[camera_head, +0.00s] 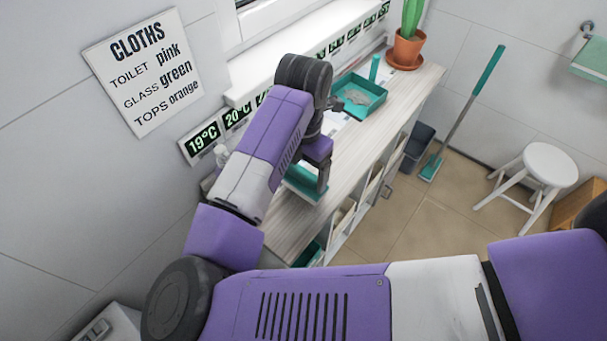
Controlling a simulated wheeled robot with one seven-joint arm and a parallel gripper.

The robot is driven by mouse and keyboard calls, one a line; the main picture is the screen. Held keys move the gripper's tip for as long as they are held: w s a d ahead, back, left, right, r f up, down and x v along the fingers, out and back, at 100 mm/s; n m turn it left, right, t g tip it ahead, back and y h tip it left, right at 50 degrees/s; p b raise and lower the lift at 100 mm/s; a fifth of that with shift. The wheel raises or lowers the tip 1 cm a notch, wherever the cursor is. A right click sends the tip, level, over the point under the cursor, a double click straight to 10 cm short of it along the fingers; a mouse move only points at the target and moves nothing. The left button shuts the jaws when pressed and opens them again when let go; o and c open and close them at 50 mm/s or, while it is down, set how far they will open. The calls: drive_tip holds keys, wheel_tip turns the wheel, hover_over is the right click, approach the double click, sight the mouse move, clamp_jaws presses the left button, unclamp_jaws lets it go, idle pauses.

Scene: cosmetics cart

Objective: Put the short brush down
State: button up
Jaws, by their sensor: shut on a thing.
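My gripper (322,184) points down over the near part of the wooden counter (290,228). It is shut on the short brush (301,187), a teal piece with a pale lower edge that shows just left of the fingers. My arm hides much of the brush and the grip itself. The brush is low over the counter top; I cannot tell whether it touches it.
A teal tray (376,104) with a grey item stands farther along the counter, beside an upright teal cylinder (374,68) and a potted cactus (407,45). A long-handled teal broom (474,92), a dark bin (417,147) and a white stool (549,162) stand right of the counter.

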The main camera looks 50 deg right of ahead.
sight(304, 171)
drive_tip(key=shift+f, duration=1.15)
drive_tip(key=shift+f, duration=0.2)
drive_tip(key=o, duration=1.5)
drive_tip(key=shift+o, duration=0.2)
drive_tip(key=shift+r, duration=0.15)
drive_tip(key=shift+r, duration=0.2)
wheel_tip(304, 171, up, 12)
drive_tip(key=shift+f+b, duration=0.1)
drive_tip(key=shift+b, duration=1.15)
